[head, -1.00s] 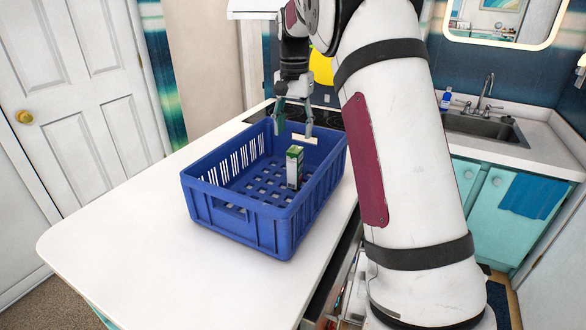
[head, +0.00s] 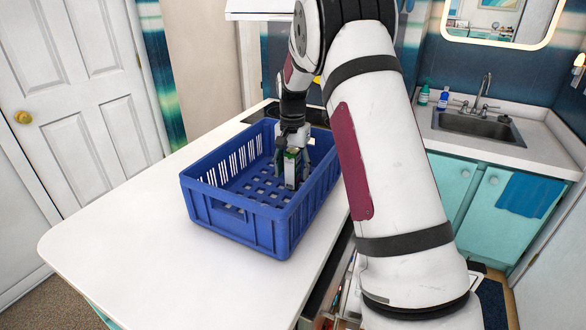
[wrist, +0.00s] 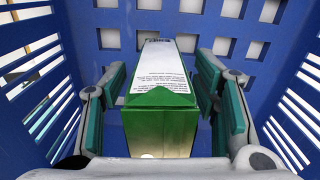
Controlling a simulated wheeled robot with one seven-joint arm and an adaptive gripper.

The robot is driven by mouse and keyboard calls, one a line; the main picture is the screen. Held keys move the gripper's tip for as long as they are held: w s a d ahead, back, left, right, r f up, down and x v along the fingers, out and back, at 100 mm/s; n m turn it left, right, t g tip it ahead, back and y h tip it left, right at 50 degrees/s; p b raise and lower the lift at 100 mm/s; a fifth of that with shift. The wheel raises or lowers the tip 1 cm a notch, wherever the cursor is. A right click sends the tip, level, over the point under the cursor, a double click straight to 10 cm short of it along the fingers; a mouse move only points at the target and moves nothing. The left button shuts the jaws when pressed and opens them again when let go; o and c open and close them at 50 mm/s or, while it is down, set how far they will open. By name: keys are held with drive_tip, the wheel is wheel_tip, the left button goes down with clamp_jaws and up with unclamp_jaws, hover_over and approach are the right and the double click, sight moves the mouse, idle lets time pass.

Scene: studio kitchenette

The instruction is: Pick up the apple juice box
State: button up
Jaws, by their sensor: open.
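The apple juice box (head: 290,171) is a small white and green carton standing in the blue crate (head: 238,232). In the wrist view the juice box (wrist: 160,95) shows its green end close to the camera and its white printed side beyond. My gripper (head: 292,172) is down inside the crate at the box. In the wrist view the green-padded fingers of my gripper (wrist: 168,108) are open, one on each side of the box.
The crate's slotted walls (wrist: 33,85) rise close on both sides of my gripper. The crate stands on a white counter (head: 130,225), clear at the front left. A sink (head: 478,127) and two bottles (head: 433,97) are at the back right.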

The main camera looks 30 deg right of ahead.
drive_tip(key=shift+f, duration=0.1)
drive_tip(key=shift+c, duration=0.6)
clamp_jaws()
